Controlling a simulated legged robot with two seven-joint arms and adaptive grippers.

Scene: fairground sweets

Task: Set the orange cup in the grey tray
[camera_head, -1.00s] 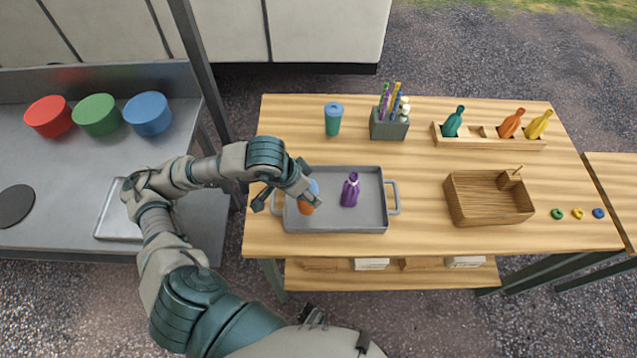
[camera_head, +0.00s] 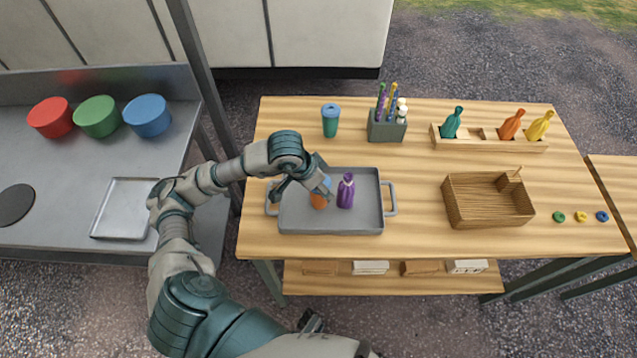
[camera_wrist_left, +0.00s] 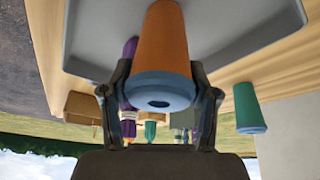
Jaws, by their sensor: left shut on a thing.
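The orange cup (camera_head: 319,199) has a blue lid and is upright inside the grey tray (camera_head: 350,226), left of a purple bottle (camera_head: 346,191). My left gripper (camera_head: 321,187) is shut on the orange cup. In the left wrist view the orange cup (camera_wrist_left: 162,45) is between the two fingers (camera_wrist_left: 160,105), with the tray (camera_wrist_left: 90,40) behind it. I cannot tell whether the cup's base touches the tray floor. The purple bottle (camera_wrist_left: 130,75) shows partly behind the left finger.
A teal cup with a blue lid (camera_head: 330,121) and a grey holder of pens (camera_head: 387,127) stand behind the tray. A rack with several bottles (camera_head: 490,146) is at the back right. A wooden basket (camera_head: 488,212) stands right of the tray, with bare table between.

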